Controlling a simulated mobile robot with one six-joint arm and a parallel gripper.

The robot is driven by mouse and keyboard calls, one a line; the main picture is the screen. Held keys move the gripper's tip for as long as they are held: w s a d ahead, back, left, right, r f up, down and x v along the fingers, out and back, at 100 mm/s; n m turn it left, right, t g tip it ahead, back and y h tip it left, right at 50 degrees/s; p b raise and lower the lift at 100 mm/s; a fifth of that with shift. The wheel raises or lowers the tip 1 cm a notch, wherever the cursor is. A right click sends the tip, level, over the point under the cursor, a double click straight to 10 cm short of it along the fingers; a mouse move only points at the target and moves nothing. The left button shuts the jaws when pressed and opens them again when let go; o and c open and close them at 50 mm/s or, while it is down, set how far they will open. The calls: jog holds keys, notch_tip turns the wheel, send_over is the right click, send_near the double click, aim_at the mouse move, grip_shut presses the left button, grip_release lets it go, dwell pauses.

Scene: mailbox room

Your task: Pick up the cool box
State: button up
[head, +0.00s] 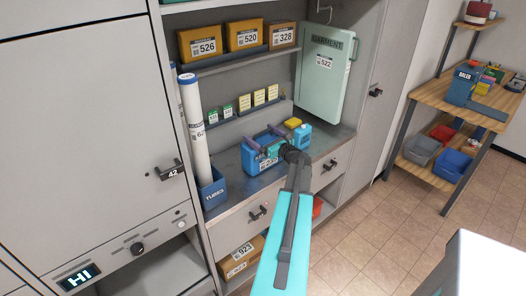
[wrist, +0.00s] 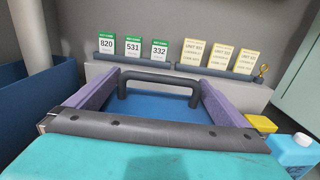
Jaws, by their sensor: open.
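The cool box is a blue box (head: 251,160) with a white label on its front, standing on the grey counter of the open middle bay. In the wrist view its blue lid (wrist: 165,106) and dark raised handle (wrist: 158,79) show ahead of my gripper. My gripper (head: 259,136) is over the box; in the wrist view its two purple fingers (wrist: 157,88) are spread wide, one on each side of the handle. A gap shows between the handle and each finger. The gripper is open and empty. My gripper's body hides the near part of the box.
A blue jug (head: 302,136) and a yellow block (head: 293,123) stand close at the right. A tall white tube (head: 194,125) in a blue holder (head: 212,188) stands left. Seed-packet-like cards (wrist: 132,46) line the ledge behind. A green garment case (head: 325,75) hangs right.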

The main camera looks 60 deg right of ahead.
jog(key=shift+p+x, duration=0.4)
jog(key=shift+x, duration=0.9)
jog(key=c, duration=1.9)
